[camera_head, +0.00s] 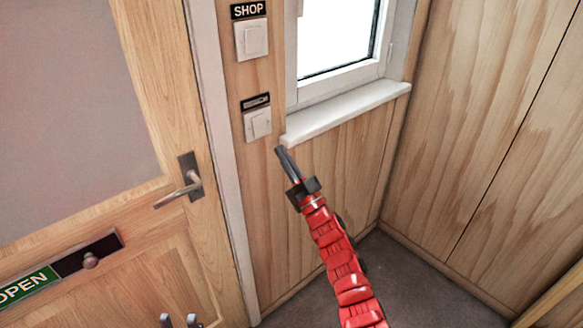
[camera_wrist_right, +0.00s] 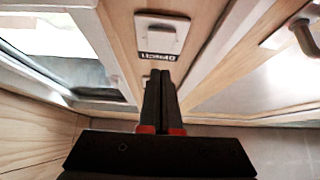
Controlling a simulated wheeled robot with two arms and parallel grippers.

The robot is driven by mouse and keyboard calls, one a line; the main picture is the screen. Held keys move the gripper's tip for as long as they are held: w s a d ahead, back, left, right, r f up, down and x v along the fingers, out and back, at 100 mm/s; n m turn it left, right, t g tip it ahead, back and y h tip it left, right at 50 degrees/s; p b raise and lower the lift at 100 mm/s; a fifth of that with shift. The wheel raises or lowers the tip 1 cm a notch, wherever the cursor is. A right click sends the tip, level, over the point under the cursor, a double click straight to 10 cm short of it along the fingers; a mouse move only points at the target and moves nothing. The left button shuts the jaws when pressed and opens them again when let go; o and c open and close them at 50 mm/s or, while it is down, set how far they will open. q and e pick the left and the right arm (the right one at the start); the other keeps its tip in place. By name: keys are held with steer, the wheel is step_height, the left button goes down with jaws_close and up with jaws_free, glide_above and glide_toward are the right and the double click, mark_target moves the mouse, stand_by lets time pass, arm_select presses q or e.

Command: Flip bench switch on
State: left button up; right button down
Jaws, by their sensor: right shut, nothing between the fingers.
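The bench switch (camera_head: 257,123) is a white square rocker plate on the wood wall, under a small dark label (camera_head: 255,102). It shows upside down in the right wrist view (camera_wrist_right: 162,28), with its label (camera_wrist_right: 158,57) between it and my fingers. My right gripper (camera_head: 281,151) is shut and empty, just below and right of the switch and apart from it in the head view. Its closed fingers (camera_wrist_right: 159,75) point towards the label in the wrist view. Which way the rocker is tilted cannot be told. My left gripper (camera_head: 179,319) shows only its parted fingertips at the bottom edge.
A second white switch (camera_head: 252,39) labelled SHOP sits above. The window sill (camera_head: 345,112) juts out just right of the bench switch. A wooden door (camera_head: 170,120) with a metal handle (camera_head: 185,188) and an OPEN sign (camera_head: 30,284) stands left.

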mark_target(260, 129)
steer(key=shift+w+a+r, duration=0.25)
steer(key=shift+w+a, duration=0.35)
steer(key=shift+w, duration=0.2)
steer(key=shift+w+a+r, duration=0.2)
steer(key=shift+w+a, duration=0.35)
steer(key=shift+w, duration=0.3)
steer(key=shift+w+a+r, duration=0.25)
steer(key=shift+w+a, duration=0.35)
steer(key=shift+w, duration=0.2)
steer(key=shift+w+a+f, duration=0.1)
steer(key=shift+a+f, duration=0.05)
